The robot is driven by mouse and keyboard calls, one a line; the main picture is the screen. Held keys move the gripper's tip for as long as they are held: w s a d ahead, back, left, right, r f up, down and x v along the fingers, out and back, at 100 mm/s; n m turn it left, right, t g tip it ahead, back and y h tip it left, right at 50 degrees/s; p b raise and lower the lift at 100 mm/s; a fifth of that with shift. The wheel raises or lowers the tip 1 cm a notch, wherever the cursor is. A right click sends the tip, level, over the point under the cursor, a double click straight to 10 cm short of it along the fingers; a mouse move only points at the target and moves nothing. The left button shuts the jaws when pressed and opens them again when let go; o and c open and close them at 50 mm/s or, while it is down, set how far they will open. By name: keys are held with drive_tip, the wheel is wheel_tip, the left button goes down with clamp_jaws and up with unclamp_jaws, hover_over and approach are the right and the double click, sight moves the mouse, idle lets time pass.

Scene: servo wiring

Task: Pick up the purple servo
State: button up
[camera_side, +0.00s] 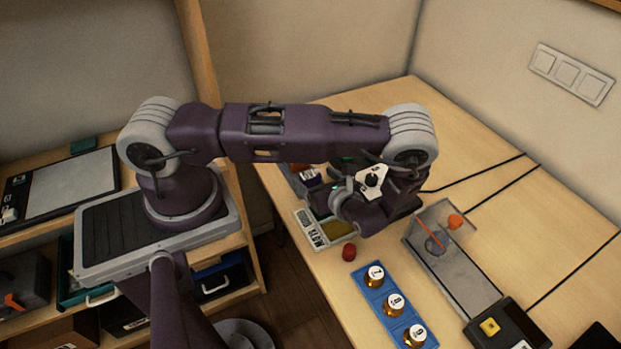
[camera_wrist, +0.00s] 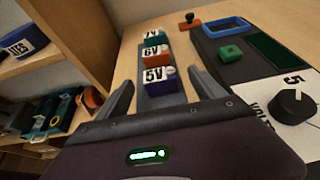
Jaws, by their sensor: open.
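The purple servo (camera_wrist: 163,89), labelled 5V, stands in the wrist view at the near end of a row on a dark grey strip. Behind it are an orange servo labelled 6V (camera_wrist: 157,53) and a teal one labelled 7V (camera_wrist: 152,38). My gripper (camera_wrist: 164,78) is open, with one finger to the left and one to the right of the purple servo in the picture. I see no contact, and cannot tell the height gap. In the side view my arm hides most of the row.
A black dial (camera_wrist: 291,103) on a white plate, a green block (camera_wrist: 231,54) and a blue tray (camera_wrist: 204,30) lie right of the row. The shelf (camera_wrist: 72,45) stands to the left. In the side view a blue vial rack (camera_side: 385,318) and clear box (camera_side: 470,265) stand on the table.

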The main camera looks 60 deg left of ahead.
drive_tip(key=shift+x, duration=1.05)
drive_tip(key=c, duration=1.5)
